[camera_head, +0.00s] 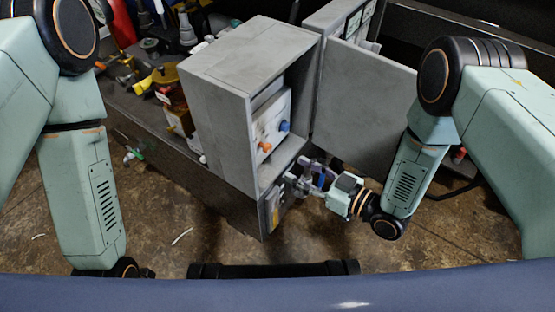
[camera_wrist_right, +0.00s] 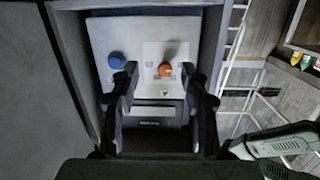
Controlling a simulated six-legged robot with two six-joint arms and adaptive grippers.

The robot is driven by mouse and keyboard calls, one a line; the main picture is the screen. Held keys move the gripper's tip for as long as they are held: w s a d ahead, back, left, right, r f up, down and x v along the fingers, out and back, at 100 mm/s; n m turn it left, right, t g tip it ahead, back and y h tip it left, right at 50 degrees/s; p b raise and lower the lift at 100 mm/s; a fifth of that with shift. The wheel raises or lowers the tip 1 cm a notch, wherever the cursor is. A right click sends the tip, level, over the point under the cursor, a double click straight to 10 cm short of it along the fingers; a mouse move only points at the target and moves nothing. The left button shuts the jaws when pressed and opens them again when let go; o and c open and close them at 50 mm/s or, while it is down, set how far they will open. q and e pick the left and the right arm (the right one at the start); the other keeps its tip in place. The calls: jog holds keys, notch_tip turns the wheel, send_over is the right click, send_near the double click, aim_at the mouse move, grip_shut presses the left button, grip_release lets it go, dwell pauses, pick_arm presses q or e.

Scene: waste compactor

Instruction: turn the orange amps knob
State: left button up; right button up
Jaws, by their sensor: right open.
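The orange amps knob (camera_head: 265,147) sits on a white panel (camera_head: 270,122) inside an open grey cabinet, below a blue knob (camera_head: 284,126). In the right wrist view the orange knob (camera_wrist_right: 165,69) is right of the blue knob (camera_wrist_right: 116,60). My right gripper (camera_head: 318,178) is outside the cabinet's open front, apart from the knob. Its open, empty fingers (camera_wrist_right: 160,72) show on either side of the orange knob in the wrist view. My left arm hangs at the left; its gripper is not in view.
The grey cabinet (camera_head: 215,90) has its door (camera_head: 363,105) swung open to the right, close to my right arm. Cluttered tools and bottles, including a yellow item (camera_head: 158,77), lie left of the cabinet. A metal rack (camera_wrist_right: 232,70) stands right in the wrist view.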

aim_at(270, 148)
jog(key=shift+n+y, duration=0.5)
jog(key=shift+y, duration=0.4)
jog(key=w+a+r, duration=0.1)
jog(key=a, duration=0.1)
jog(key=w+a+b, duration=0.1)
jog(key=w+a, duration=0.1)
jog(key=w+a+r+b, duration=0.1)
jog(key=a, duration=0.1)
jog(key=shift+w+a+r, duration=0.1)
jog(key=shift+w+r, duration=0.05)
jog(key=shift+r, duration=0.15)
jog(key=shift+w+a+r, duration=0.1)
jog(key=shift+w+a, duration=0.1)
jog(key=shift+a, duration=0.2)
grip_shut()
